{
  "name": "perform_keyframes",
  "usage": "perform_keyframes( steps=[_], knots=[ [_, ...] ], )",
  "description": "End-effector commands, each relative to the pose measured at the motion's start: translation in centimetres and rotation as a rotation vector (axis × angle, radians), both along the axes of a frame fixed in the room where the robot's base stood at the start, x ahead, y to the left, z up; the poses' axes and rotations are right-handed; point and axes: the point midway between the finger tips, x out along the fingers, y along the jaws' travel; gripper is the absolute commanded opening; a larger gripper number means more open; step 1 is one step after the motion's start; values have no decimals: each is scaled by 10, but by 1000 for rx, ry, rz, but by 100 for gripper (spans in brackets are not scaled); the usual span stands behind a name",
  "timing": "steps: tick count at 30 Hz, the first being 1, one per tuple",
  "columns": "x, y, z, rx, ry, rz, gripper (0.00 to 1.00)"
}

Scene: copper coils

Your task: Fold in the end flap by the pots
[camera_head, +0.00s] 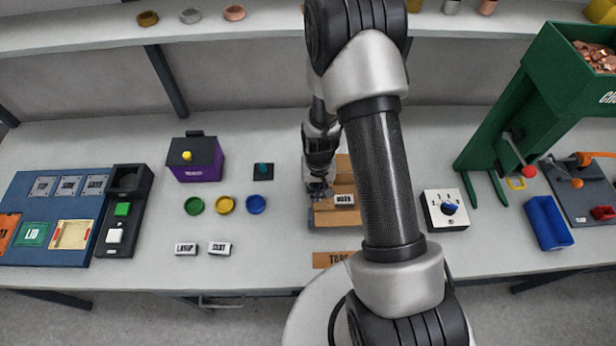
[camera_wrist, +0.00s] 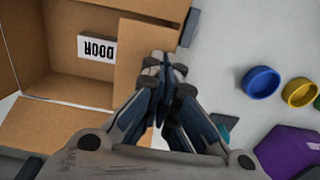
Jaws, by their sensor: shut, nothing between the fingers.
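An open brown cardboard box (camera_head: 348,171) stands in the middle of the bench, partly hidden behind my arm. In the wrist view its inside shows, with a white DOOR label (camera_wrist: 97,48). The end flap (camera_wrist: 132,50) on the pots' side is a flat brown panel beside the box opening. My gripper (camera_wrist: 166,66) is shut and empty, its fingertips at this flap's outer part; I cannot tell if they touch it. In the head view my gripper (camera_head: 318,190) is at the box's left end. The pots are green (camera_head: 194,206), yellow (camera_head: 225,204) and blue (camera_head: 256,204).
A purple box (camera_head: 196,160) and a small teal-knobbed block (camera_head: 263,171) stand behind the pots. Two white labels (camera_head: 186,249) lie in front. A dial box (camera_head: 444,210) and green hopper (camera_head: 550,90) stand to the right. Bench between the pots and the box is clear.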

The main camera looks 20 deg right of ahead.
Motion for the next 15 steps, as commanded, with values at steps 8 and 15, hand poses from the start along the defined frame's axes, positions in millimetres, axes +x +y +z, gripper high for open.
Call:
perform_keyframes(
  steps=[8,15],
  knots=[
    [0,0,-1,0,0,0,0],
    [-3,-10,-6,0,1,-2,0]
  ],
)
